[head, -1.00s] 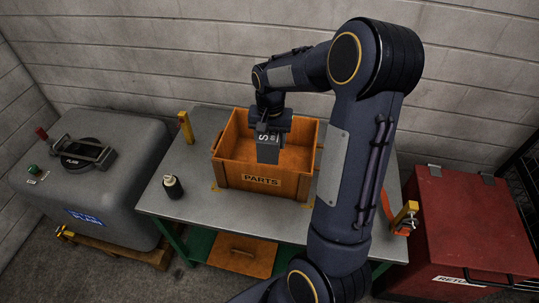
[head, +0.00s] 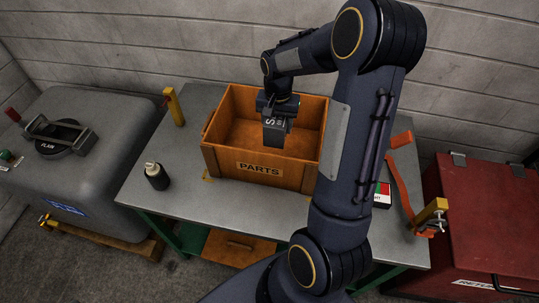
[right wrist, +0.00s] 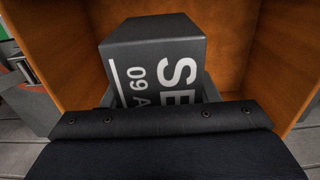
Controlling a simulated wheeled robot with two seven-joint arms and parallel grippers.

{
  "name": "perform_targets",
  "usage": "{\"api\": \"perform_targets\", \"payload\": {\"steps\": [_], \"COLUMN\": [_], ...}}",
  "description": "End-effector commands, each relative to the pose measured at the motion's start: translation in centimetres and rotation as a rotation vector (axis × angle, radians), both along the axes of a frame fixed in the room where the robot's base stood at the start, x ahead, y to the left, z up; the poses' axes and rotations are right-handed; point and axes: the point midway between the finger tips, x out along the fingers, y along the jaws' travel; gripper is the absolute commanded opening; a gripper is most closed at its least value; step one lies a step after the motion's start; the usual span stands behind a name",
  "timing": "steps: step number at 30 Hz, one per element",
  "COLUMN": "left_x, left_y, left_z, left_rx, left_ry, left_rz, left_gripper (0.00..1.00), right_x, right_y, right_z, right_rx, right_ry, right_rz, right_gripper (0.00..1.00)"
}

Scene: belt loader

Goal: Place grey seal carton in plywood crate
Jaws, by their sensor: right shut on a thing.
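The grey seal carton (head: 274,131) hangs in my right gripper (head: 277,112), inside the opening of the plywood crate (head: 258,168) marked PARTS. In the right wrist view the dark grey carton (right wrist: 155,45) with white lettering is between the fingers (right wrist: 160,98), and the crate's wooden walls (right wrist: 262,40) surround it. I cannot tell whether the carton's lower end touches the crate floor. The left gripper is not in view.
Yellow posts (head: 174,107) stand at the table's edges. A grey machine (head: 90,170) is at left, a red chest (head: 480,220) at right. A small box (head: 383,195) lies behind my arm.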

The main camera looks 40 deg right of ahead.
Motion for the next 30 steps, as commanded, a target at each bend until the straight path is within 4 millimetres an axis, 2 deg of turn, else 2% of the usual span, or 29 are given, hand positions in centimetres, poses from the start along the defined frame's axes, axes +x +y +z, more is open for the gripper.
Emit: {"api": "perform_targets", "payload": {"steps": [1, 4, 15, 20, 27, 30], "left_x": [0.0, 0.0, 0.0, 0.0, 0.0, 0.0], "left_y": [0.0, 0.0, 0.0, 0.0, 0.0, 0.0], "left_z": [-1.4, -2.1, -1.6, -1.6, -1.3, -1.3], "left_rx": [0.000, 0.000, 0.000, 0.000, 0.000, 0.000], "left_ry": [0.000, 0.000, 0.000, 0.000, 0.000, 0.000], "left_rz": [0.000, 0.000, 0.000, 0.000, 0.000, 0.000], "left_gripper": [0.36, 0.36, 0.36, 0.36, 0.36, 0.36], "right_x": [0.0, 0.0, -0.1, 0.0, 0.0, 0.0], "right_y": [0.0, 0.0, 0.0, 0.0, 0.0, 0.0], "right_z": [-1.7, -2.8, -8.5, -9.6, -12.7, -12.8], "right_rx": [0.001, 0.000, 0.002, 0.000, 0.001, 0.000], "right_ry": [0.001, 0.000, 0.003, 0.001, 0.001, -0.001], "right_rz": [0.000, 0.001, -0.001, 0.001, 0.000, 0.000], "right_gripper": [0.29, 0.29, 0.29, 0.29, 0.29, 0.29]}}
